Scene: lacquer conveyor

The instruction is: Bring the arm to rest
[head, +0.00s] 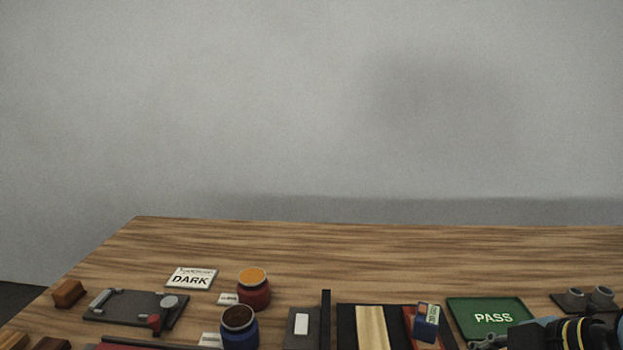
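My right arm comes in at the bottom right corner, dark with yellow rings. Its gripper (488,342) seems to be the grey part at the bottom edge, just below the green PASS tray (460,309). It is cut off by the frame, so its fingers cannot be told open or shut, and nothing clearly shows held in it. My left gripper is not in view.
The wooden table (330,245) is clear along its back.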

